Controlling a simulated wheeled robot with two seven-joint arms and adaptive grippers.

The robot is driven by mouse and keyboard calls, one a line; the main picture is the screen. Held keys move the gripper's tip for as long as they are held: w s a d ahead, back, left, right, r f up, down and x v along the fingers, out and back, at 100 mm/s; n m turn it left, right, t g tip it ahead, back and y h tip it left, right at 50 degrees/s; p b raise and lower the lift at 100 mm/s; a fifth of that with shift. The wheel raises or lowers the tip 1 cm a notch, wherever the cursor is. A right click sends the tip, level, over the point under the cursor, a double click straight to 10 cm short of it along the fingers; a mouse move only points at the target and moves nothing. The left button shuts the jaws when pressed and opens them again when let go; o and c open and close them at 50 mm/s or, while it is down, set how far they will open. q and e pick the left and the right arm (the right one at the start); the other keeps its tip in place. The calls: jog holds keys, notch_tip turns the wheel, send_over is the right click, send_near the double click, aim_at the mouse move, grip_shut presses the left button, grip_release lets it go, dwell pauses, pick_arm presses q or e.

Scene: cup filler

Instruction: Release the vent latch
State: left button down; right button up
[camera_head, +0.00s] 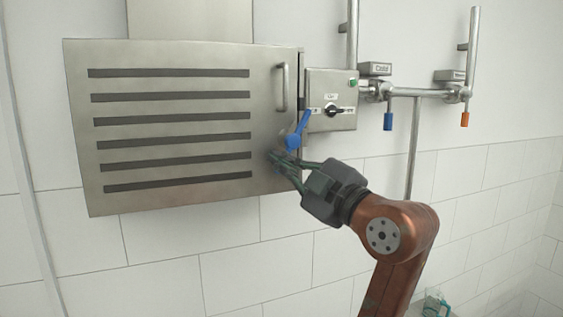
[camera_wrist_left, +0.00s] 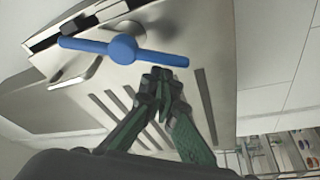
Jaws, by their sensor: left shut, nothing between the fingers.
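The vent latch is a blue lever (camera_head: 298,130) at the right edge of the slotted metal vent panel (camera_head: 190,125). In the head view it slants, upper end to the right, close to the control box. In the left wrist view the blue latch (camera_wrist_left: 122,48) lies across the top, with a round hub and arms to both sides. My left gripper (camera_head: 277,157) is shut and empty, its fingertips just below the latch's lower part. In the left wrist view the left gripper's fingertips (camera_wrist_left: 158,80) are together near the latch's right arm; whether they touch it I cannot tell. My right gripper is not in view.
A metal handle (camera_head: 282,88) stands on the panel above the latch. A control box (camera_head: 331,99) with a black knob sits right beside it. Pipes with a blue tap (camera_head: 388,121) and an orange tap (camera_head: 465,119) are further right. The tiled wall below the panel is clear.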

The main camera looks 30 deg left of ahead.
pick_arm(q)
jog(key=s+d+b, duration=0.2)
jog(key=s+d, duration=0.3)
jog(key=d, duration=0.2)
jog(key=shift+s+d, duration=0.3)
jog(key=shift+s, duration=0.1)
jog(key=shift+a, duration=0.1)
